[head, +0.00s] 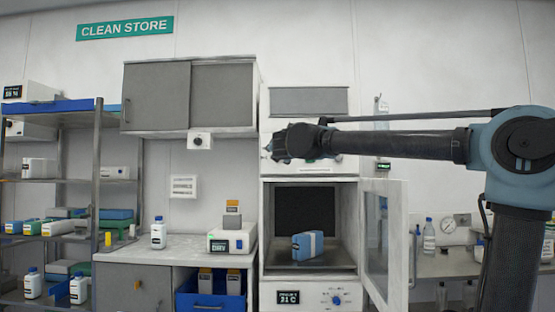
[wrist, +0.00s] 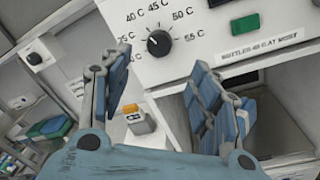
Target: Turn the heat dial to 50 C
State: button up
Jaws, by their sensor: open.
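The heat dial (wrist: 159,43) is a round dark knob on a white panel in the wrist view. Printed marks from 40 C to 55 C run around it, with 50 C at its upper right. A small pale mark on the knob seems to point to the upper left; its exact reading is unclear. My gripper (wrist: 161,63) is open, its blue-grey fingers on either side below the dial, and nothing is between them. In the head view my gripper (head: 285,142) is in front of the upper cabinet panel and hides the dial.
The cabinet below holds a blue pack (head: 308,246), and its glass door (head: 385,240) stands open to the right. A lower panel has a blue knob (head: 337,300) and a display (head: 288,297) reading 31 C. A green rectangle (wrist: 245,25) is right of the dial.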

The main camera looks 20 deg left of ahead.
jog(key=x, duration=1)
jog(key=shift+w, duration=0.35)
jog(key=shift+a, duration=0.1)
